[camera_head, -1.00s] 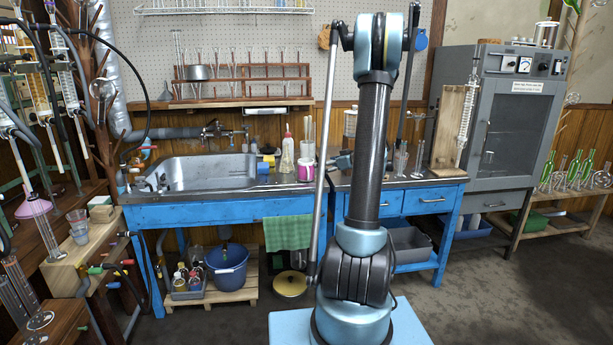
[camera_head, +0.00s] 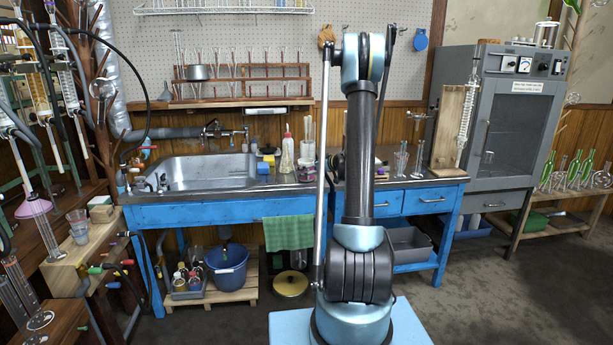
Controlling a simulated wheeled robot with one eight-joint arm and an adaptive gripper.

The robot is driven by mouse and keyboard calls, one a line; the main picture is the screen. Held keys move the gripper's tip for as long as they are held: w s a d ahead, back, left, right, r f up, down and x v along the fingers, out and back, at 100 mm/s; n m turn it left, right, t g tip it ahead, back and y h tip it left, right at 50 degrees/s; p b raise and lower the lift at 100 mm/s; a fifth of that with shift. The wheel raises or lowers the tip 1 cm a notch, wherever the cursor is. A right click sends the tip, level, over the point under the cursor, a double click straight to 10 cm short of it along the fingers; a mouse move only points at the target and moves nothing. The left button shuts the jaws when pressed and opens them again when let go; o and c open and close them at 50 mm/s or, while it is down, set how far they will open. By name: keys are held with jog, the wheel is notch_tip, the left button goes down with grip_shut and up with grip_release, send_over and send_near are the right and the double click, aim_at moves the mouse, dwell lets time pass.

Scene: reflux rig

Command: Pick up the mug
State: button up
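I cannot make out a clear mug in this view. The pink-and-white cup-like thing seen earlier no longer shows on the counter left of my arm. A low purplish glass vessel (camera_head: 304,172) stands about there. A small pinkish patch (camera_head: 379,162) shows just right of my arm's upright link, and I cannot tell what it belongs to. My gripper (camera_head: 336,166) is mostly hidden behind my arm; only a dark part shows at counter height. Its fingers are not visible, nor whether it holds anything.
The blue bench (camera_head: 215,212) has a metal sink (camera_head: 205,172) at left. A wash bottle (camera_head: 287,155) and a yellow sponge (camera_head: 269,160) stand left of my arm. Clear glasses (camera_head: 401,162) and a wooden stand (camera_head: 447,125) are to the right. A grey oven (camera_head: 500,115) stands beyond.

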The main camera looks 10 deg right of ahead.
jog(key=shift+w+a+f, duration=0.2)
jog(key=shift+w+a, duration=0.15)
jog(key=c, duration=1.4)
jog(key=shift+r, duration=0.15)
jog(key=shift+r, duration=0.35)
jog(key=shift+c, duration=0.6)
notch_tip(320, 180, up, 8)
jog(key=s+f+m+h, duration=0.1)
jog(key=s+f, duration=0.1)
jog(key=s+f+m+t+h, duration=0.1)
jog(key=f, duration=0.1)
jog(key=s+f+m+t+h, duration=0.1)
jog(key=s+f+m+h, duration=0.1)
jog(key=f, duration=0.1)
jog(key=shift+s, duration=0.3)
jog(key=shift+s+f+m+t+h, duration=0.2)
jog(key=shift+s+m+t+h, duration=0.1)
jog(key=shift+s, duration=0.2)
